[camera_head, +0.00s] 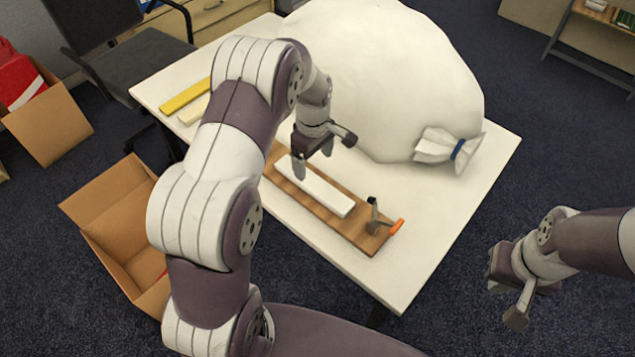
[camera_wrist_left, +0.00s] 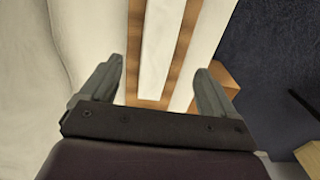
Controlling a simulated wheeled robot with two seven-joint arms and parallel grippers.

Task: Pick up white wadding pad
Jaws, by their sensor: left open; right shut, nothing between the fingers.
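The white wadding pad (camera_head: 318,189) is a long flat white strip lying on a wooden board (camera_head: 362,238) on the table. In the left wrist view the pad (camera_wrist_left: 160,45) runs lengthwise between my fingers, with brown board showing along its sides and end. My left gripper (camera_head: 313,160) is open above the far left end of the pad, with nothing between its fingers. It also shows open in the left wrist view (camera_wrist_left: 160,72). My right gripper (camera_head: 508,292) is shut and empty, off the table's right side.
A metal clamp with an orange tip (camera_head: 395,226) sits at the board's near end. A large white tied sack (camera_head: 390,80) fills the back of the table. The table's right front (camera_head: 420,210) is clear.

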